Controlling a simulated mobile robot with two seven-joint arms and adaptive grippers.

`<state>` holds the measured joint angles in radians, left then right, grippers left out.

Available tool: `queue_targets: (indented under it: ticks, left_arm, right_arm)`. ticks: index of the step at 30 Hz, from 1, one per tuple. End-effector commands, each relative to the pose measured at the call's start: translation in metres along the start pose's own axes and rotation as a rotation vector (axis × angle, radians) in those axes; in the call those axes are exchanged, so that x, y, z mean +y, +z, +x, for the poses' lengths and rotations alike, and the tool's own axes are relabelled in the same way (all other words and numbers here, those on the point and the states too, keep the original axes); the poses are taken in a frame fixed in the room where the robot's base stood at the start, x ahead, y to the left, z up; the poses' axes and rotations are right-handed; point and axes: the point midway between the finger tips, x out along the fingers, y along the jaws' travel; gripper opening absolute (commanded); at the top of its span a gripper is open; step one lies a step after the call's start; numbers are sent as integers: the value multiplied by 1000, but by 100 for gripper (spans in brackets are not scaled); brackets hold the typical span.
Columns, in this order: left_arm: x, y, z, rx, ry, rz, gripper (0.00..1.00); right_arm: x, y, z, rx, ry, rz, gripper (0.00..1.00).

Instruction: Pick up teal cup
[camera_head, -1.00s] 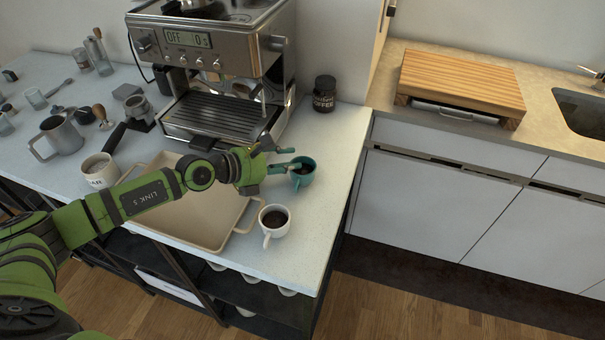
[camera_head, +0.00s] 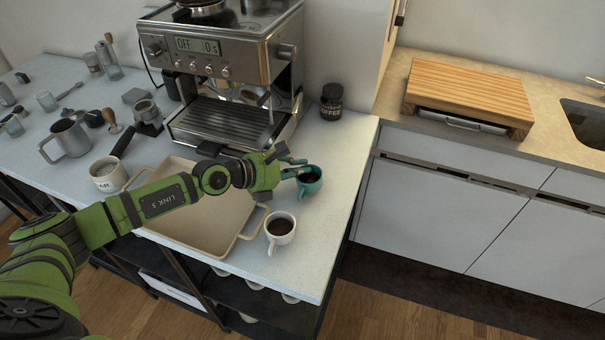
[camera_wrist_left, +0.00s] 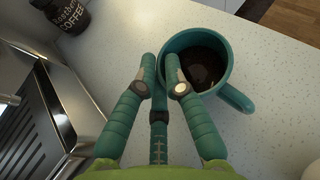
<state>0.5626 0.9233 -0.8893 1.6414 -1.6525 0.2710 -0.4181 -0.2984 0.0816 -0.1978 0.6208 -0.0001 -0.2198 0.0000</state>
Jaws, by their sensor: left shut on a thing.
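The teal cup (camera_head: 313,184) holds dark coffee and is upright near the right side of the white counter. It also shows in the left wrist view (camera_wrist_left: 236,98), its handle towards the lower right. My left gripper (camera_head: 293,168) is shut on the cup's rim wall. In the left wrist view its fingers (camera_wrist_left: 162,76) straddle the rim, one outside and one inside the cup. I cannot tell whether the cup is clear of the counter. My right gripper is not in view.
A white cup of coffee (camera_head: 280,230) stands just in front of the teal cup. A beige tray (camera_head: 202,215) lies under my left arm. The espresso machine (camera_head: 222,75) and a dark coffee jar (camera_head: 331,102) stand behind. The counter right of the teal cup is clear.

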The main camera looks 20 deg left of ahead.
Motion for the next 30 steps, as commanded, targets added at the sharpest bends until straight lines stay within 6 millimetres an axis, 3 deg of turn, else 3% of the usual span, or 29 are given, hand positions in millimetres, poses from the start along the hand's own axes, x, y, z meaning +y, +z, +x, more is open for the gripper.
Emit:
queue_targets:
  ticks: [11, 19, 30]
  left_arm:
    - [-1, 16, -6, -4, 0, 2, 0]
    - [-3, 41, -16, -4, 0, 4, 0]
    - [-46, 56, -23, -3, -8, 1, 0]
  right_arm:
    - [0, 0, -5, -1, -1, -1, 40]
    - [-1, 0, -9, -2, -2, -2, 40]
    - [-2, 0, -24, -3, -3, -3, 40]
